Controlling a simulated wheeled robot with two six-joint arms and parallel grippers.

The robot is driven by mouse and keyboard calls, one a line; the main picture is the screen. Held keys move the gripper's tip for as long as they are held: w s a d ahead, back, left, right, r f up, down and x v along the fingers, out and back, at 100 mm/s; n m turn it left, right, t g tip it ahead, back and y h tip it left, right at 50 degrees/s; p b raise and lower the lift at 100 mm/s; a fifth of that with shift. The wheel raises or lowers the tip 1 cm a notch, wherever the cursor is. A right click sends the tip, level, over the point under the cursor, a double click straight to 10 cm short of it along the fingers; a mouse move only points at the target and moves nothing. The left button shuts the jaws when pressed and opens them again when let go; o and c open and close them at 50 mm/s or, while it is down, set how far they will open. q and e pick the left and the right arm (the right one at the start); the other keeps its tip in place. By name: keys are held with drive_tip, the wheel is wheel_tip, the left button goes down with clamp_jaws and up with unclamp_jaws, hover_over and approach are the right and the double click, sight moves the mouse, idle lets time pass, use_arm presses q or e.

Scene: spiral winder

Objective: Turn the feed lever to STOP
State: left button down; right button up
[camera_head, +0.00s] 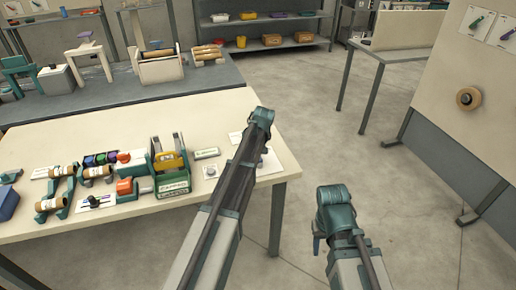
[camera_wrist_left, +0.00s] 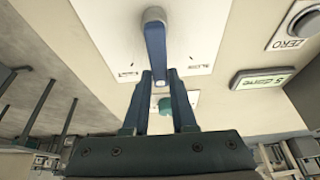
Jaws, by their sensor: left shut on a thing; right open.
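In the left wrist view a blue feed lever (camera_wrist_left: 155,45) runs from a grey pivot (camera_wrist_left: 154,14) on a white plate (camera_wrist_left: 205,35) down between the fingers of my left gripper (camera_wrist_left: 160,85). The fingers are shut on its free end. Small labels sit on both sides of the lever, too blurred to read. In the head view my left arm reaches over the right end of the bench and hides the lever. My right gripper (camera_head: 317,243) is open and empty, off the bench to the right, mostly hidden by its wrist.
The cream bench (camera_head: 110,228) carries a green-framed device (camera_head: 172,185), a small display (camera_head: 207,153), and several rolls and coloured parts. A ZERO button (camera_wrist_left: 300,22) and the display (camera_wrist_left: 262,80) lie right of the lever in the wrist view.

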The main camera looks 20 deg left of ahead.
idle(0.3)
use_arm(q)
drive_tip(key=c, duration=0.7)
unclamp_jaws()
drive_tip(key=p+v, duration=1.2)
drive_tip(key=v, duration=0.2)
drive_tip(key=shift+w+p, duration=0.15)
drive_tip(key=shift+p, duration=0.25)
drive_tip(key=shift+f, duration=0.1)
